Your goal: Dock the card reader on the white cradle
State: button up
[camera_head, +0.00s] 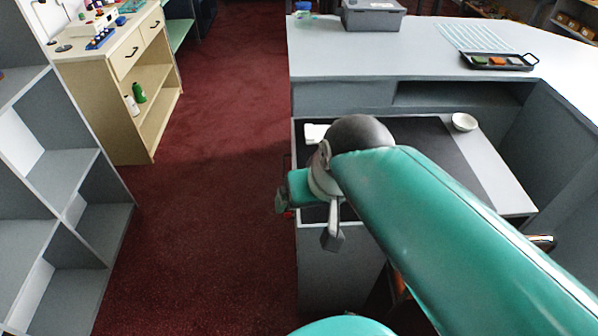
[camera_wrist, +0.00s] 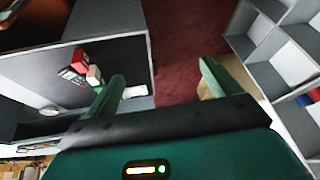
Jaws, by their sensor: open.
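My gripper (camera_head: 308,219) is open at the left edge of the low desk. In the wrist view its two green fingers (camera_wrist: 162,72) stand wide apart with nothing between them. A dark device with light keys, which looks like the card reader (camera_wrist: 72,76), lies on the black mat beyond the left finger in the wrist view. My arm hides it in the head view. A white piece that may be the white cradle (camera_head: 315,132) shows behind my wrist at the desk's left edge. It also shows beside the left finger in the wrist view (camera_wrist: 135,91).
A red block (camera_wrist: 80,57) and a pale block (camera_wrist: 94,75) stand by the dark device. A white bowl (camera_head: 464,122) sits on the desk at right. The raised counter (camera_head: 400,62) holds a grey box (camera_head: 373,14) and black tray (camera_head: 499,62). Red carpet (camera_head: 215,180) is clear at left.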

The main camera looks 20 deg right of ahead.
jog(key=shift+o, duration=0.4)
jog(key=shift+s+a+r+n+t+h, duration=0.1)
jog(key=shift+s+r+n+t+h, duration=0.2)
jog(key=shift+s+r+n, duration=0.3)
jog(key=w+d+f+m+y, duration=0.2)
jog(key=w+d+f+m, duration=0.3)
jog(key=w+d+m, duration=0.3)
jog(key=w+d+f+m+y, duration=0.1)
jog(key=w+d+f+m, duration=0.4)
jog(key=d+m, duration=0.45)
jog(key=s+d+f+m+t+h, duration=0.1)
jog(key=d+f+m+t, duration=0.1)
jog(key=d+f+m, duration=0.35)
jog(key=s+d+f+m+t, duration=0.1)
jog(key=d+f+m, duration=0.1)
jog(key=d+m, duration=0.65)
jog(key=s+d+f+m+t+h, duration=0.1)
jog(key=d+f+m+t, duration=0.2)
jog(key=d, duration=0.8)
jog(key=shift+g, duration=0.5)
jog(key=x, duration=0.9)
jog(key=f+x, duration=0.1)
jog(key=x, duration=0.4)
jog(key=shift+s+f, duration=0.15)
jog(key=shift+s, duration=0.05)
jog(key=c, duration=1.4)
jog(key=shift+o, duration=0.2)
